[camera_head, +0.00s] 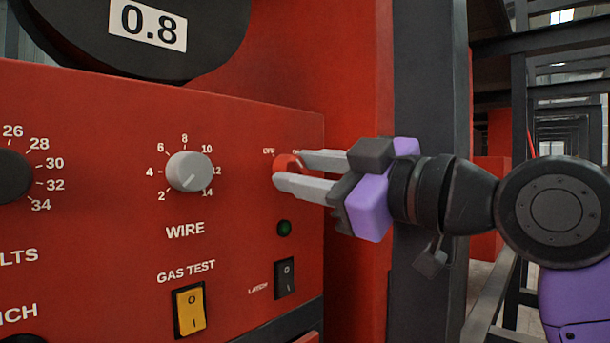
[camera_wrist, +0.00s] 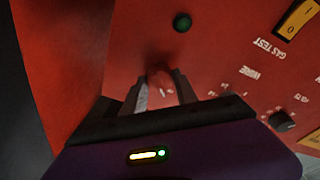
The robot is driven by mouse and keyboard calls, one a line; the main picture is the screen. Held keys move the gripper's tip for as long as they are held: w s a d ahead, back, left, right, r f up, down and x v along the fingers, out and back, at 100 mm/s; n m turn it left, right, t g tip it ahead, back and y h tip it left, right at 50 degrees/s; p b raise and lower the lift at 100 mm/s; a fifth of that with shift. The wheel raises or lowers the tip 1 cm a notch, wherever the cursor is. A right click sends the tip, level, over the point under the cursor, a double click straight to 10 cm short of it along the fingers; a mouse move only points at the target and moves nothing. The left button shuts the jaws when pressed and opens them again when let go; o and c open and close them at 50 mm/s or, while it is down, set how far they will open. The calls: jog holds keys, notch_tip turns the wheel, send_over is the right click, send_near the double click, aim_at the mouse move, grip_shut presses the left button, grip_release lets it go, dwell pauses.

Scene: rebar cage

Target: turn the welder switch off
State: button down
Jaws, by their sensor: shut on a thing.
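The red welder switch knob (camera_head: 285,164) is on the right part of the red welder panel, with a small, partly covered "OFF" label above it. My gripper (camera_head: 292,170) comes in from the right, and its two grey fingers are shut on the knob, one above and one below. In the wrist view the red knob (camera_wrist: 160,78) sits between the fingertips of my gripper (camera_wrist: 160,92). The fingers hide part of the knob and its label, so its exact setting cannot be read. A dark green lamp (camera_head: 284,228) sits below the knob and also shows in the wrist view (camera_wrist: 182,22).
The grey WIRE dial (camera_head: 189,172) is left of the switch. The yellow GAS TEST rocker (camera_head: 189,311) and black LATCH rocker (camera_head: 285,278) are below. A black spool (camera_head: 150,35) marked 0.8 is above. A dark upright post (camera_head: 433,90) stands behind my gripper.

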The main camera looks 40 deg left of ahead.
dwell(0.3)
jog(key=c, duration=1)
grip_release()
jog(key=shift+o, duration=0.2)
jog(key=shift+d, duration=0.15)
jog(key=d, duration=0.7)
jog(key=shift+s+d+f+b, duration=0.25)
jog(key=shift+s+f+b, duration=0.1)
jog(key=shift+f+b, duration=0.1)
jog(key=shift+d, duration=0.1)
